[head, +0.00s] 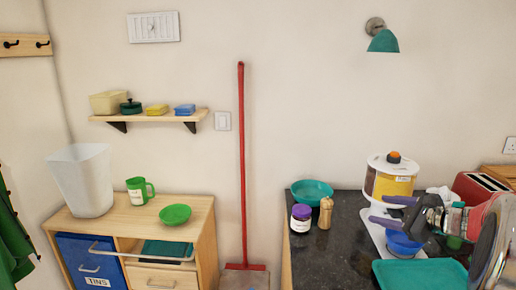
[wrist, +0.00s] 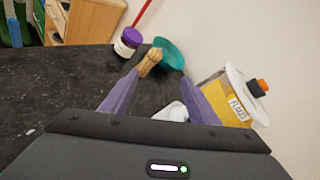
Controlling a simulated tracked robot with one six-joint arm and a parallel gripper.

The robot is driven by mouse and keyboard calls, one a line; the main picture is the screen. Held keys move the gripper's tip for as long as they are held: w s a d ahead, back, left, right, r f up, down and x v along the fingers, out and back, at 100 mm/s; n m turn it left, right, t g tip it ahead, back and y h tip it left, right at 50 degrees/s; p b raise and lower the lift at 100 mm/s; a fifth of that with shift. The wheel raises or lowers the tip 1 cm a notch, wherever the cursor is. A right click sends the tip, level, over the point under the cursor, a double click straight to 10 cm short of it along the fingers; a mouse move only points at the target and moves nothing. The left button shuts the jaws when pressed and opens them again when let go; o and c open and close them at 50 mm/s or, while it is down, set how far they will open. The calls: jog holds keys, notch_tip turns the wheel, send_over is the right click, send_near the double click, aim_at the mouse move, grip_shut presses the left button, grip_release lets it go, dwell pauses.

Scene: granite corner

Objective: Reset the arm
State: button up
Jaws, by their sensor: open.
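My gripper (head: 378,209) is at the right of the head view, above the dark granite counter (head: 330,235). Its two purple fingers point left and stand apart with nothing between them. In the wrist view my gripper (wrist: 157,82) shows the same open fingers. Beyond the tips are a wooden pepper mill (wrist: 150,61), a teal bowl (wrist: 170,52) and a jar with a purple lid (wrist: 128,41). A blue bowl (head: 403,243) is below my gripper in the head view.
A red toaster (head: 478,190) is at the back right. A teal tray (head: 420,274) lies at the counter's front. The counter's left front is clear. A red-handled broom (head: 242,160) leans against the wall.

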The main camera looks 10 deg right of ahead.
jog(key=s+a+n+g+y, duration=0.1)
jog(key=s+a+n+g, duration=0.4)
jog(key=a, duration=0.7)
jog(key=s+a+n+g, duration=0.1)
jog(key=s+a+n, duration=0.4)
jog(key=a, duration=0.8)
jog(key=s+a+f+n+h, duration=0.1)
jog(key=s+a+n, duration=0.3)
jog(key=s+n, duration=0.4)
jog(key=s+a+f+n+g+h, duration=0.1)
jog(key=s+a+n+h, duration=0.3)
jog(key=s+n, duration=0.4)
jog(key=shift+s+f+g, duration=0.3)
jog(key=shift+s+f, duration=0.35)
jog(key=shift+f, duration=0.1)
jog(key=shift+a, duration=0.1)
